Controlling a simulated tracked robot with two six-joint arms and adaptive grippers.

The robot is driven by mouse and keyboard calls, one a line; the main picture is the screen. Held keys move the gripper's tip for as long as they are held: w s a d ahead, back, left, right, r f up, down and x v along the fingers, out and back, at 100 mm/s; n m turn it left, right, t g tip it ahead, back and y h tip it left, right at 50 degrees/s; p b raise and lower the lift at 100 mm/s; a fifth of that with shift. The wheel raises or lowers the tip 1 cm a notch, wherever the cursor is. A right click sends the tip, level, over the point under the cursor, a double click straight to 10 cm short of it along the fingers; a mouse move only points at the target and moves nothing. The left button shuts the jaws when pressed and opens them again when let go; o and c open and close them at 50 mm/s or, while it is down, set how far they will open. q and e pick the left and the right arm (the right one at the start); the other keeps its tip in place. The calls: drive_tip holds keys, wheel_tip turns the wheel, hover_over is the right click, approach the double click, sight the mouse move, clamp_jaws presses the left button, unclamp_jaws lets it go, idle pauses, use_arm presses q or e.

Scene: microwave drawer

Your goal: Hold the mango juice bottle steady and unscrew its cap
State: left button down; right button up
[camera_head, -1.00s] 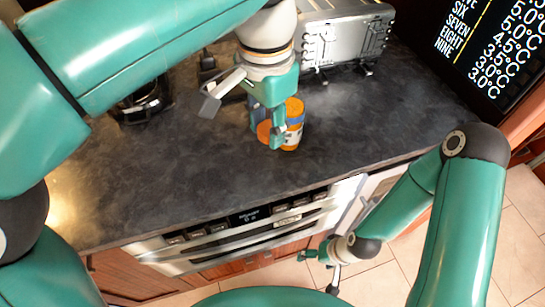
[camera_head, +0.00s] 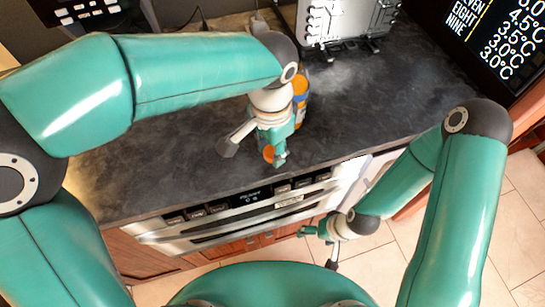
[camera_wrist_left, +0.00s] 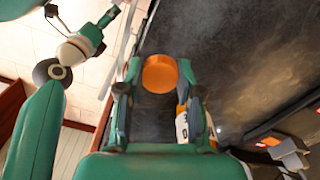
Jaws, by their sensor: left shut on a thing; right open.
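My right gripper (camera_head: 318,232) is open and empty, low in front of the counter and apart from the bottle.
A second bottle, orange with a white label (camera_head: 300,95), stands on the dark counter (camera_head: 370,115), behind the left gripper. A silver appliance (camera_head: 345,25) is at the back. An oven front (camera_head: 250,215) lies below the counter edge. The counter's right part is clear.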

sight(272, 166)
use_arm(q)
drive_tip(key=shift+f, duration=2.05)
drive_tip(key=shift+f, duration=0.1)
drive_tip(key=c, duration=0.7)
unclamp_jaws()
drive_tip(key=shift+c, duration=0.2)
wheel_tip(272, 166, up, 12)
drive_tip(key=shift+r, duration=0.1)
